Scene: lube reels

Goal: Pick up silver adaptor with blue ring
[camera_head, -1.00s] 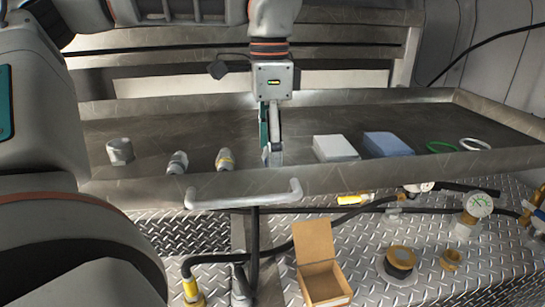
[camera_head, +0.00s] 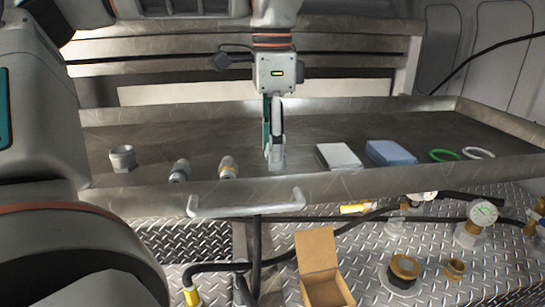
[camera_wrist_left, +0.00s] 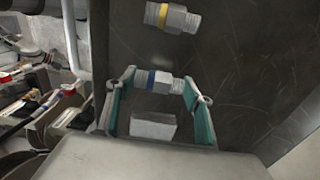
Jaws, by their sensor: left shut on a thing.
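The silver adaptor with the blue ring (camera_wrist_left: 155,82) lies crosswise between the two teal-padded fingers of my left gripper (camera_wrist_left: 158,88) in the left wrist view. The gripper is shut on it. My right gripper is not in view.
The metal tray (camera_head: 350,185) also holds another silver fitting (camera_head: 180,170), a wider cylinder (camera_head: 122,158), a white box (camera_head: 338,156), a blue box (camera_head: 390,152), a green ring (camera_head: 444,155) and a white ring (camera_head: 478,153). An open cardboard box (camera_head: 318,250) stands below.

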